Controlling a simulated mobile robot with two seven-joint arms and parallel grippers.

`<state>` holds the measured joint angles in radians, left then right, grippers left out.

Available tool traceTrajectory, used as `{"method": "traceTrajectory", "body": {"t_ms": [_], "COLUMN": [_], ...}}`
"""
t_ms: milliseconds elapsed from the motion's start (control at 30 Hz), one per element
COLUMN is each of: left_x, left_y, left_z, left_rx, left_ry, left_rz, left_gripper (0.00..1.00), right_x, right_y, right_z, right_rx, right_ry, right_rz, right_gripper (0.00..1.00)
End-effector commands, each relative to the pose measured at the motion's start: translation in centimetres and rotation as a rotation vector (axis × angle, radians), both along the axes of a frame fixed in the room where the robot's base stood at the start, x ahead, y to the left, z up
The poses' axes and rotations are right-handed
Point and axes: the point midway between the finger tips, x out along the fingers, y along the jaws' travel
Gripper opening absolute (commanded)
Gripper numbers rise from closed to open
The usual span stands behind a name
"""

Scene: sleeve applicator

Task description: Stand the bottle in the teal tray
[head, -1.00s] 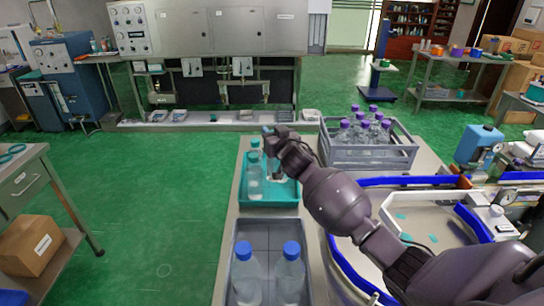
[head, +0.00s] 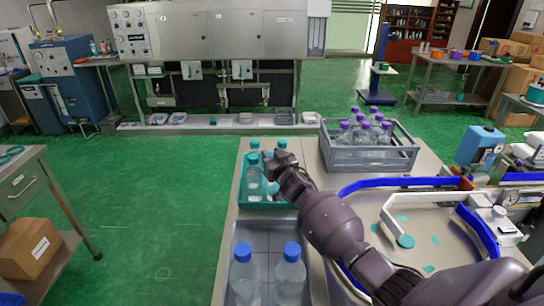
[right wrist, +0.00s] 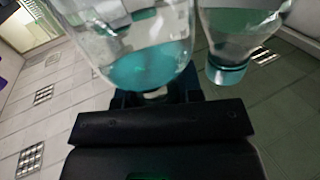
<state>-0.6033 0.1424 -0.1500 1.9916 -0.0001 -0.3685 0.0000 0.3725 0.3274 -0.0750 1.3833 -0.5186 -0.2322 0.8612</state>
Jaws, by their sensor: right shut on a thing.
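The teal tray (head: 243,187) lies on the bench in the head view. Two clear bottles with teal caps stand in its left part, a nearer one (head: 254,180) and one behind it. My right gripper (head: 278,158) is over the tray's right part, shut on a clear bottle (right wrist: 140,45). A teal cap (head: 282,144) shows just above the gripper; the gripper hides much of the bottle's body. Whether its base touches the tray floor cannot be told. Another bottle (right wrist: 243,35) is close by on the right in the right wrist view. My left gripper is not in view.
A grey crate (head: 370,158) of purple-capped bottles stands right of the tray. A grey bin (head: 264,238) with two blue-capped bottles is in front. A blue-edged curved track (head: 400,183) lies to the right. Bare bench shows between tray and crate.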

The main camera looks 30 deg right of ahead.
Motion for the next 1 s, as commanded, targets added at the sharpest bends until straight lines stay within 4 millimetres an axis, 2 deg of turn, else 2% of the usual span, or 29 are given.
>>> {"method": "traceTrajectory", "body": {"t_ms": [133, 167, 300, 667, 867, 1000], "left_x": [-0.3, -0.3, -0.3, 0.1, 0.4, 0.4], "left_y": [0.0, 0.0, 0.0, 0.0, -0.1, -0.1], "left_z": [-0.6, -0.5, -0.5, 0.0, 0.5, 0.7], "left_rx": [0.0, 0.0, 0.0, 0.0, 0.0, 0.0], "left_ry": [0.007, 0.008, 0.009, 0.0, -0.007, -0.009], "left_rz": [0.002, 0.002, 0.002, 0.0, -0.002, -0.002], "left_gripper": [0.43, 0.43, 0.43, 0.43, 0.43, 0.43], "right_x": [0.0, 0.0, 0.0, 0.0, -2.3, -4.8], "right_y": [0.0, 0.0, 0.0, 0.0, 0.1, 0.3], "right_z": [-0.3, -0.3, -0.3, 0.2, 0.0, 0.0], "right_rx": [0.001, 0.0, 0.0, -0.001, -0.001, 0.0], "right_ry": [-0.002, 0.0, 0.0, -0.001, 0.0, 0.0], "right_rz": [0.0, 0.0, 0.0, 0.0, 0.0, 0.001], "right_gripper": [0.0, 0.38, 0.59, 0.59, 0.59, 0.59]}}
